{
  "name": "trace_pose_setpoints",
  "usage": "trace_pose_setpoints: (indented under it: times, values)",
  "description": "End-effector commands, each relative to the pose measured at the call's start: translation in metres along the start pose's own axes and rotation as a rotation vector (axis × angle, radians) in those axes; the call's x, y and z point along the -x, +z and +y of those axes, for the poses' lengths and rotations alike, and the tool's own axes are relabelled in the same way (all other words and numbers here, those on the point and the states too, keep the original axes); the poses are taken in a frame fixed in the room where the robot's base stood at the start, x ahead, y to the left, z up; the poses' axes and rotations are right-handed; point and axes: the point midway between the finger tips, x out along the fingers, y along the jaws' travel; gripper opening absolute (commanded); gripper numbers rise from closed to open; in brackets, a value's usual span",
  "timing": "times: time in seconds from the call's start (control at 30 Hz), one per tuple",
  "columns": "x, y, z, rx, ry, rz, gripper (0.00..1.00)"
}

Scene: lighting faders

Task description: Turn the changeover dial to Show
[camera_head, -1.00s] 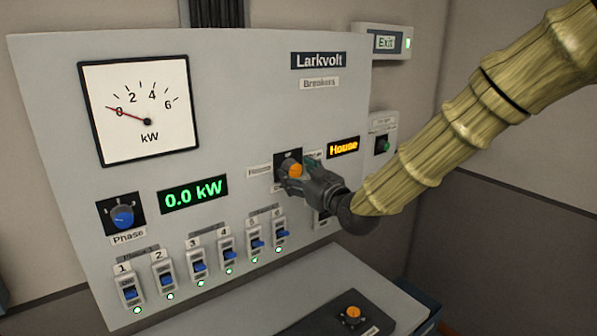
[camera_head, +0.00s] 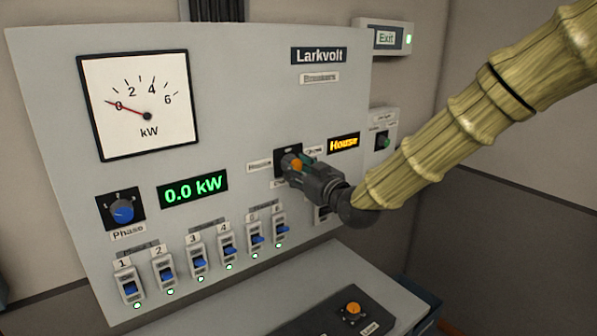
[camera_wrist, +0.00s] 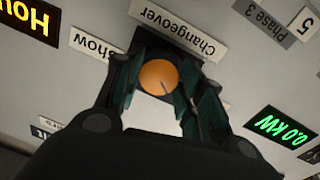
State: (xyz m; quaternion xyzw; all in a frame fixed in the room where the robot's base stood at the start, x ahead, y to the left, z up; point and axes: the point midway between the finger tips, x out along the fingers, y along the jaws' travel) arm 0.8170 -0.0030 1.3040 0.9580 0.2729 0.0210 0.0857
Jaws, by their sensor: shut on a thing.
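The changeover dial (camera_head: 297,165) has an orange knob on a dark plate, at the right of the grey panel (camera_head: 60,75). The knob also shows in the wrist view (camera_wrist: 159,77), between the fingers of my gripper (camera_wrist: 158,84). My gripper (camera_head: 299,167) is shut on the knob. A dark pointer line on the knob slants toward its lower right in the wrist view. The Show label (camera_wrist: 90,43) and the Changeover label (camera_wrist: 178,30) appear turned around there. The amber display (camera_head: 343,145) reads House.
Several numbered blue breakers (camera_head: 198,265) with green lights line the panel's lower part. A blue Phase knob (camera_head: 122,211), a 0.0 kW readout (camera_head: 192,190) and a dial meter (camera_head: 145,145) are to the left. An orange knob (camera_head: 353,308) sits on the desk below.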

Motion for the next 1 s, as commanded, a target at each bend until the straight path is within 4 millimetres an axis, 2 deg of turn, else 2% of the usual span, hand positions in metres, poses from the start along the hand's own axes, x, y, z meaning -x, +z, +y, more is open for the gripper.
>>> trace_pose_setpoints:
  times: [1.0]
  values:
    - [0.0001, 0.0010, 0.0011, -0.919, -0.017, -0.063, 0.15]
